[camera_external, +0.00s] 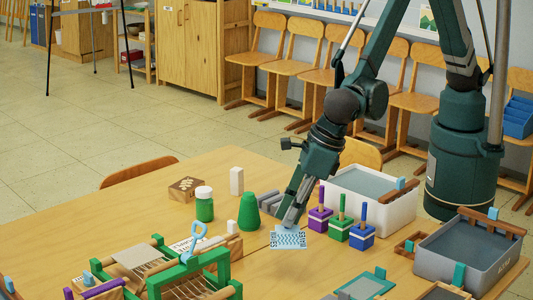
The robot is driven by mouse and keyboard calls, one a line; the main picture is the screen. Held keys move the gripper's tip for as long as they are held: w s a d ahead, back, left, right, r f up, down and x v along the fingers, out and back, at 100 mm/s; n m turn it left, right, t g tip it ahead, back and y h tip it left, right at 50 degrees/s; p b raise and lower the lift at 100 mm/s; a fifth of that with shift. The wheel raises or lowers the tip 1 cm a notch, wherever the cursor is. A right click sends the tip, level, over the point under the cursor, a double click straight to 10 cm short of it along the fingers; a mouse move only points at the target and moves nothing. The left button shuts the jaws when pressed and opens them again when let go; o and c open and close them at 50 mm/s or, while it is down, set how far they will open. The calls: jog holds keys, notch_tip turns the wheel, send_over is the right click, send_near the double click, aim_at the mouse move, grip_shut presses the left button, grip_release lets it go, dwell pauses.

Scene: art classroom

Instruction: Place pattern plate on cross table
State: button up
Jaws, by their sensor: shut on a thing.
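The pattern plate (289,240) is a small flat light-blue and white piece with wavy lines and lettering. It is at the tip of my gripper (291,221), which points down and is shut on its far edge. The plate is at or just above the wooden table (240,272); I cannot tell whether it touches. No separate cross table can be made out. The fingertips are small and partly hidden by the gripper's own body.
Three stamps, purple (319,219), green (340,222) and blue (362,236), stand just right of the plate. A white tub (370,205) and grey tub (466,262) lie farther right. A green cone (249,212) and green jar (204,205) stand left. A green frame (190,276) is in front.

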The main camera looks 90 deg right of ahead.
aim_at(294, 227)
jog(key=shift+f+b, duration=0.5)
jog(key=shift+f, duration=2.55)
jog(key=shift+f+b, duration=0.35)
jog(key=shift+f, duration=1.55)
jog(key=o, duration=0.8)
jog(key=shift+o, duration=0.2)
jog(key=p+v, duration=0.1)
jog(key=v, duration=1.1)
jog(key=shift+p, duration=0.4)
jog(key=shift+r, duration=0.1)
